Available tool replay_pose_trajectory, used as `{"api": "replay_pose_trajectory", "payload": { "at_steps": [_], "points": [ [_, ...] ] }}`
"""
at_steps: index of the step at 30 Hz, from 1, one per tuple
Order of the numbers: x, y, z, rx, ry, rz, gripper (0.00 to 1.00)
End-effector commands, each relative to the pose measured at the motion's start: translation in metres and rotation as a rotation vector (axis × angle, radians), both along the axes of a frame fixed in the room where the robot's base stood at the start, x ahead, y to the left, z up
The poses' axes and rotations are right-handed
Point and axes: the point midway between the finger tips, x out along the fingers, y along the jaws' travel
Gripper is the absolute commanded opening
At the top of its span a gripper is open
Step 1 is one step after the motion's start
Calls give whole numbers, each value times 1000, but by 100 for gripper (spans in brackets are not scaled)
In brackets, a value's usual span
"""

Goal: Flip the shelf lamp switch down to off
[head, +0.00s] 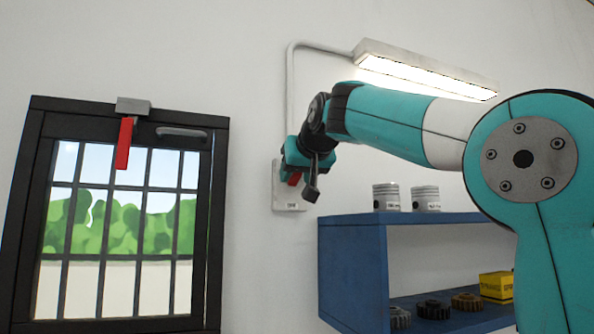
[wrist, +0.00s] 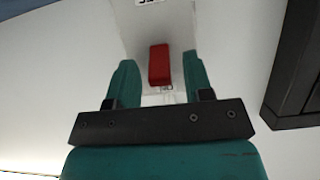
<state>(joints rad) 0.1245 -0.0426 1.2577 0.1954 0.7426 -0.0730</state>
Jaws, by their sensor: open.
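The lamp switch is a red lever (wrist: 159,64) on a pale wall plate (head: 281,198), which has a small label at its lower edge in the head view. Only a bit of red lever (head: 294,179) shows there, behind my gripper. My gripper (wrist: 158,68) is open, with one teal finger on each side of the lever in the wrist view and visible gaps between. In the head view my gripper (head: 304,178) is in front of the plate. The shelf lamp (head: 425,72) above is lit. The lever's tilt is hard to tell.
A blue shelf (head: 352,262) to the right holds two pistons (head: 386,197), several gears (head: 433,309) and a yellow box (head: 496,286). A dark-framed barred window (head: 218,230) with a red latch handle (head: 123,143) is at left. A conduit (head: 290,95) runs from lamp to switch.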

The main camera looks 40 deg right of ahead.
Motion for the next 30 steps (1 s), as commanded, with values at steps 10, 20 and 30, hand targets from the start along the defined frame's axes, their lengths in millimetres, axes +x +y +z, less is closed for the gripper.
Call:
{"api": "replay_pose_trajectory", "payload": {
  "at_steps": [10,20,30],
  "points": [
    [1,0,-1,0,1,0,24],
    [0,0,-3,-2,-9,0,0],
    [-3,1,-18,-44,-154,0,0]
  ]
}}
